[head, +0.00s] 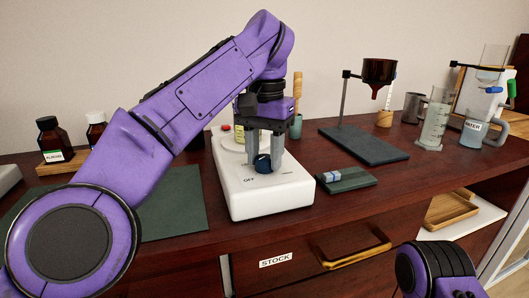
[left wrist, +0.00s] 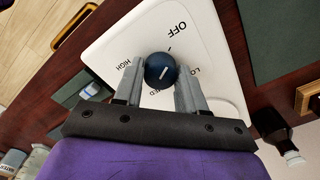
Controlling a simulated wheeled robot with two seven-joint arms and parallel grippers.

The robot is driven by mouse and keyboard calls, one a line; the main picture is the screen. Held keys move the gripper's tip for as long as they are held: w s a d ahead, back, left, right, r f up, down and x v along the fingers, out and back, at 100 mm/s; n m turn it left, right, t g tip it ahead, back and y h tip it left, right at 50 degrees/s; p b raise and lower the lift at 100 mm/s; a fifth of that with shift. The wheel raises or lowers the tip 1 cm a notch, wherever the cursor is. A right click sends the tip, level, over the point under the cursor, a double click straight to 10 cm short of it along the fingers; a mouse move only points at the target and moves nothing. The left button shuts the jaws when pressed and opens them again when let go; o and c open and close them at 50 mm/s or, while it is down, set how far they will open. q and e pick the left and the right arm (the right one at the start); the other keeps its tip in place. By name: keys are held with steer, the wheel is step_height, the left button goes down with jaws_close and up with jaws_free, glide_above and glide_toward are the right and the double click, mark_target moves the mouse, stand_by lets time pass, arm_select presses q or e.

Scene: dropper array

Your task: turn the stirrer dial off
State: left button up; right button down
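The stirrer (head: 268,193) is a white box on the dark wood bench, with a dark blue dial (head: 262,163) on its front part. In the left wrist view the dial (left wrist: 160,69) has a short white line, slanting up-right to down-left. OFF, LOW, MED and HIGH are printed around it; the OFF tick lies above the dial, slightly right. My left gripper (head: 265,150) points down at the dial. Its grey fingers (left wrist: 160,75) stand on both sides of the dial and appear to touch it. My right gripper is out of view; only part of my right arm shows.
A green pad with a small blue-white item (head: 345,179) lies right of the stirrer. A stand with a brown funnel (head: 379,73), a beaker (head: 434,125) and a jug (head: 472,130) stand farther right. Brown bottles (head: 53,140) stand at left. A drawer handle (head: 350,256) juts out below.

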mark_target(265, 157)
arm_select(q)
steer(key=o, duration=0.4)
steer(key=shift+c, duration=0.2)
step_height(265, 157, up, 10)
steer(key=p, duration=1)
steer(key=shift+r, duration=0.2)
